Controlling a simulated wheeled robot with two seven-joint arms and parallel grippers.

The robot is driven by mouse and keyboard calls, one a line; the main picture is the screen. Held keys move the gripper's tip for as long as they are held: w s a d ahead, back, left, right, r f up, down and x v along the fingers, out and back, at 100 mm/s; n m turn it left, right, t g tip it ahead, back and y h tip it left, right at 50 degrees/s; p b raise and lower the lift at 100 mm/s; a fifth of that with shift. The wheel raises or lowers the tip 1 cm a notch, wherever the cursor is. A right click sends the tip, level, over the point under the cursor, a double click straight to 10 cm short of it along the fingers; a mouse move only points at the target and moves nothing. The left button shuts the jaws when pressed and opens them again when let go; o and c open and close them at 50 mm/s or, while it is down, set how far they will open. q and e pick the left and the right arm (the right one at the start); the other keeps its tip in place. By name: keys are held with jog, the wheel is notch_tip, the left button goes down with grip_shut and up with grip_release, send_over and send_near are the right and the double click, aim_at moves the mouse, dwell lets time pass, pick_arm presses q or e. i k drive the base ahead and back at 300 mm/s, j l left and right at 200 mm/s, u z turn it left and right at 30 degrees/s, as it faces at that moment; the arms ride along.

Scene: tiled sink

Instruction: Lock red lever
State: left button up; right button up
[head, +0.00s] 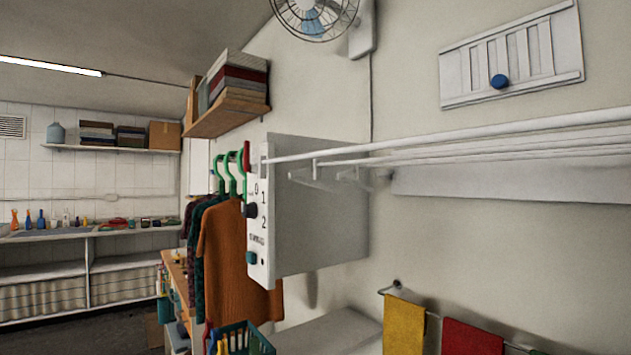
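A small red lever (246,156) stands upright at the top left edge of a white wall-mounted box (320,215), near the middle of the head view. The box's narrow front panel (262,240) carries the numbers 0, 1 and 2. A dark knob (250,210) and a teal knob (251,257) stick out of the panel's left side. Green hangers are close beside the lever on its left. The lever is small here, and I cannot tell whether it is locked. Neither of my grippers is in view.
White rods (480,141) run from the box to the right edge. Clothes, including an orange shirt (232,250), hang left of the box. A green basket (240,340) is below. Yellow (403,327) and red (472,338) towels hang at lower right. A shelf (228,114) is above.

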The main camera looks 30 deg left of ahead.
aim_at(250, 168)
jog(key=u, duration=0.8)
jog(key=i+j, duration=0.25)
jog(key=j, duration=0.2)
